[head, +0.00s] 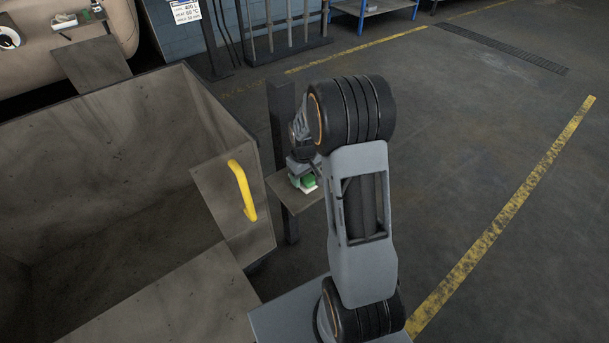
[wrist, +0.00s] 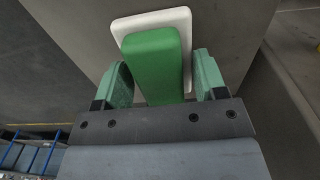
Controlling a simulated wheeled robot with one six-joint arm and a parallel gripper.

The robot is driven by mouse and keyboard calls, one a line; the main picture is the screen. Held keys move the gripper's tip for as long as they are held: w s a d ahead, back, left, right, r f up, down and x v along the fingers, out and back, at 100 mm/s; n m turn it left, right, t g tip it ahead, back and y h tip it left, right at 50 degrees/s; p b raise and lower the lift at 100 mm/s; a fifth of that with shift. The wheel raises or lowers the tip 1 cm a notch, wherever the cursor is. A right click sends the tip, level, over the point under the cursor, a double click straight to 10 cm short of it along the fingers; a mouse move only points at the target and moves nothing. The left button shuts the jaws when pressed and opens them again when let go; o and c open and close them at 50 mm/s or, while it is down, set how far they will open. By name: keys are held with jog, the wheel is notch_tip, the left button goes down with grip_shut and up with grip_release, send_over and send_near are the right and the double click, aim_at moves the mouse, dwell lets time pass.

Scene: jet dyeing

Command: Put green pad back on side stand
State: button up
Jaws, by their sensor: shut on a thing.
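The green pad (head: 309,181) is a green block with a white plate at its far side. In the wrist view the pad (wrist: 155,62) sits between the two green fingertips, slightly tilted, with the white plate (wrist: 150,20) beyond it. My gripper (head: 302,172) is shut on the green block, just over the side stand. The side stand (head: 285,190) is a small brownish-grey shelf on a dark post. Its flat top (wrist: 225,25) fills the area behind the pad in the wrist view. I cannot tell whether the white plate touches the shelf.
A large open grey bin (head: 120,150) with a yellow handle (head: 242,190) stands left of the stand, close to it. A rack with upright rods (head: 285,45) stands behind. The floor (head: 470,150) to the right is clear, marked with yellow lines.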

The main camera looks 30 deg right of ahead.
jog(key=shift+f, duration=0.2)
jog(key=o, duration=0.9)
jog(key=shift+r, duration=0.1)
notch_tip(320, 180, up, 12)
jog(key=p, duration=0.3)
jog(key=s+a+r+t, duration=0.1)
jog(key=s+a+r, duration=0.1)
jog(key=s, duration=0.3)
jog(key=s+a+r+m+t, duration=0.1)
jog(key=s+a+r, duration=0.1)
jog(key=s+a, duration=0.2)
jog(key=s+a+r+m, duration=0.1)
jog(key=s+a+r, duration=0.2)
jog(key=s, duration=0.4)
jog(key=shift+s+a+t, duration=0.1)
jog(key=shift+s+t, duration=0.05)
jog(key=shift+t, duration=0.25)
